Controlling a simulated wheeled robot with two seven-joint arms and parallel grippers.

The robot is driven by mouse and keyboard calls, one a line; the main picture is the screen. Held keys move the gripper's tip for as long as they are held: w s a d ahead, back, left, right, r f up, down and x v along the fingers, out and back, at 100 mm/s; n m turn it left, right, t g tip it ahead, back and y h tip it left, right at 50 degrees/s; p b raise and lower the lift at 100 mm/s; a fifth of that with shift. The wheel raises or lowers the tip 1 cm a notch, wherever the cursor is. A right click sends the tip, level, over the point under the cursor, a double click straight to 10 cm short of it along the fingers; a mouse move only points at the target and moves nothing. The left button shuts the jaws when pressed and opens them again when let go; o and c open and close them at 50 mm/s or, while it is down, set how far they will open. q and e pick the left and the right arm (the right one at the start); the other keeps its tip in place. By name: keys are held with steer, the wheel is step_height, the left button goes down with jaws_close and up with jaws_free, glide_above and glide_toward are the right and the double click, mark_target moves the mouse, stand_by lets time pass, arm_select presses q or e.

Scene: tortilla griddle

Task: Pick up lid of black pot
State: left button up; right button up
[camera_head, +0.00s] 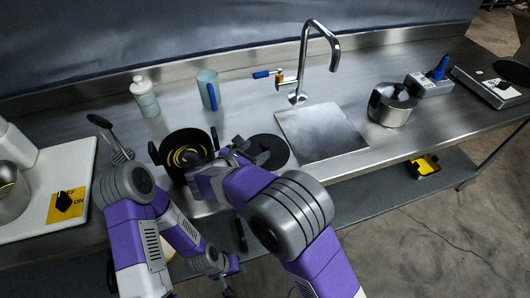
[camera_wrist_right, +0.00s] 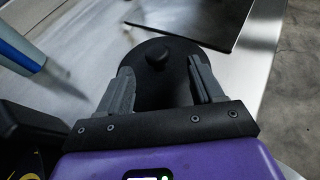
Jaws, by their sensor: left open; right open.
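The black lid (camera_head: 281,149), a round disc with a knob, lies flat on the steel counter just right of the black pot (camera_head: 168,147). The pot is uncovered, with yellow rings showing inside, and my right arm partly hides it. My right gripper (camera_head: 245,150) is open and empty at the lid's left part. In the right wrist view the lid (camera_wrist_right: 166,88) lies beyond and between the open fingers (camera_wrist_right: 160,72), with its knob (camera_wrist_right: 156,56) between the fingertips. The fingers do not grip the knob. My left gripper (camera_head: 228,287) is low, in front of the counter, and holds nothing visible.
A square metal plate (camera_head: 322,132) lies right of the lid, near the faucet (camera_head: 318,45). A steel pot (camera_head: 390,106) stands farther right.

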mark_target(262, 146)
steer(key=shift+x, duration=0.95)
steer(key=b+x, duration=0.2)
steer(key=x, duration=0.3)
steer(key=shift+w+a+f, duration=0.1)
steer(key=shift+w+f, duration=0.15)
steer(key=shift+w, duration=0.05)
steer(key=shift+r, duration=0.1)
steer(key=c, duration=1.1)
